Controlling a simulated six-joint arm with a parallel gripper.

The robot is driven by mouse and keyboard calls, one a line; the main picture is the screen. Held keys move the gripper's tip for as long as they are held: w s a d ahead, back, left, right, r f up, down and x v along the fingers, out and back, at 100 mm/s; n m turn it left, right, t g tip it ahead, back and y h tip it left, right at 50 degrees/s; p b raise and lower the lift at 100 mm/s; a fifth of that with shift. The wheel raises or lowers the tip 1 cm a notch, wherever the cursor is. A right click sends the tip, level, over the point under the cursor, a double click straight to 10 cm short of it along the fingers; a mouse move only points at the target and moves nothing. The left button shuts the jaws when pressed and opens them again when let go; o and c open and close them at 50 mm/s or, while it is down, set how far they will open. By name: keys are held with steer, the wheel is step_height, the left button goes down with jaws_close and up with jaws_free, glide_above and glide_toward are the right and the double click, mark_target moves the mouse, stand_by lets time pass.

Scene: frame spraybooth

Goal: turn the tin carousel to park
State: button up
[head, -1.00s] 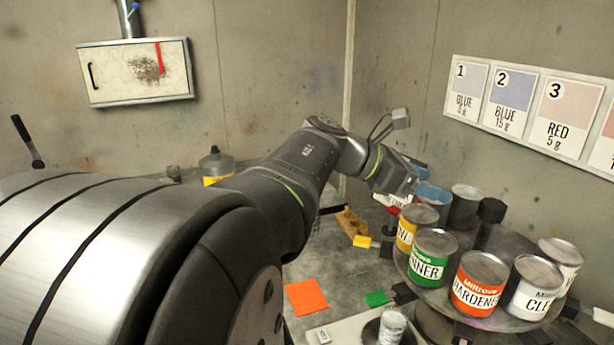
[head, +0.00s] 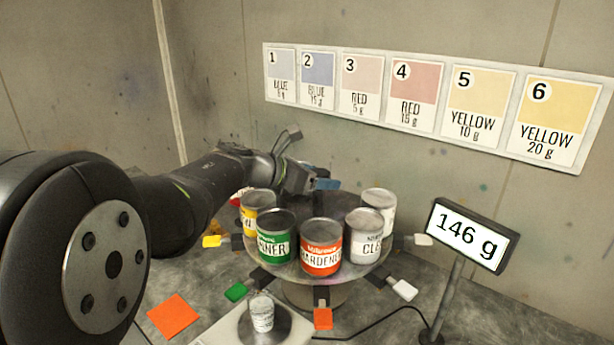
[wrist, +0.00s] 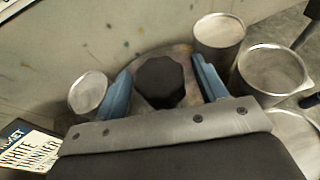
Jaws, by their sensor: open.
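The tin carousel is a round metal plate (head: 300,272) with tins around its rim: yellow (head: 258,212), green (head: 277,240), orange (head: 320,248) and white-labelled ones (head: 366,238). In the wrist view a black faceted knob (wrist: 158,84) stands over the plate. My gripper (wrist: 161,68) is open, with one blue finger to each side of the knob and visible gaps between. In the head view my gripper (head: 318,184) is at the back middle of the carousel, above the tins. The knob is not clearly visible there.
Metal tins (wrist: 218,40) stand close outside both fingers. Coloured tags stick out around the plate, such as an orange one (head: 323,318). A small cup (head: 262,313) sits on the scale in front; its display (head: 468,236) reads 146 g. An orange sheet (head: 173,316) lies left.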

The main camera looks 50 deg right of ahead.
steer(key=shift+d, duration=0.2)
steer(key=c, duration=1.4)
steer(key=shift+m+g, duration=0.3)
steer(key=shift+g, duration=0.1)
steer(key=m+g+y, duration=0.1)
steer(key=m+g, duration=0.1)
steer(key=m+g+y, duration=0.2)
steer(key=m+g, duration=0.1)
steer(key=shift+m+g+y, duration=0.3)
steer(key=m+g+y, duration=0.1)
steer(key=m+y, duration=0.2)
steer(key=m+g+y, duration=0.2)
steer(key=m+y, duration=0.1)
steer(key=shift+g+y, duration=0.3)
